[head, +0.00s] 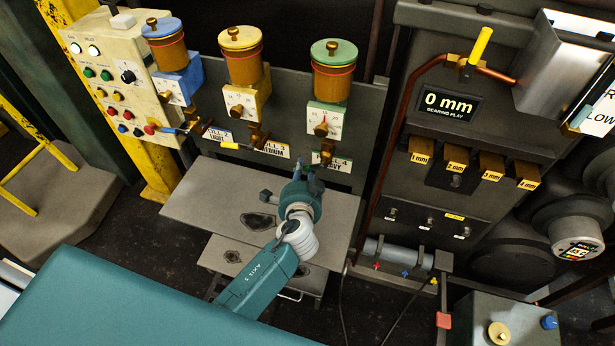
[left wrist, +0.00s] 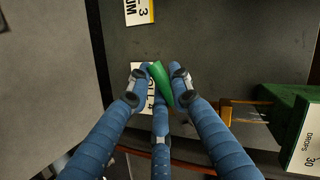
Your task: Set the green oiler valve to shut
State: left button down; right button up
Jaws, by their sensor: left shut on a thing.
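The green oiler (head: 333,70) is the rightmost of three oilers, with an amber cup, a green lid and a green dial block. Its brass valve (head: 326,150) sits below, near the Roll 4 label. My left gripper (head: 306,168) is at this valve, shut on its green lever (left wrist: 162,84). In the left wrist view the lever stands between my blue fingers (left wrist: 160,74), slanting slightly. The green dial block (left wrist: 305,135) shows at the right edge there. In the head view my gripper and wrist mostly hide the lever. My right gripper is not in view.
The yellow oiler (head: 241,55) and blue oiler (head: 168,45) stand to the left; the yellow one's lever (head: 229,145) points sideways. A grey table (head: 195,205) lies below. A cabinet with a "0 mm" display (head: 450,105) and brass blocks stands to the right.

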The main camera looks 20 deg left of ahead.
pick_arm(q)
jog(key=shift+a+r+m+t+y+b, duration=0.3)
jog(key=shift+r+m+y+b, duration=0.2)
jog(key=shift+m+y+b, duration=0.3)
jog(key=shift+a+r+m+t+y+b, duration=0.1)
jog(key=shift+r+m+t+y+b, duration=0.3)
jog(key=shift+r+m, duration=0.5)
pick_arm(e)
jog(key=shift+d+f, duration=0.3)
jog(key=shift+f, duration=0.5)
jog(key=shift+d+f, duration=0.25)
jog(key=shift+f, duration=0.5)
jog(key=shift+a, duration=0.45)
pick_arm(q)
jog(key=c, duration=1.5)
grip_release()
jog(key=shift+c, duration=0.2)
jog(key=shift+s, duration=0.2)
jog(key=v, duration=1.1)
jog(key=shift+s+d, duration=0.2)
jog(key=shift+d, duration=0.05)
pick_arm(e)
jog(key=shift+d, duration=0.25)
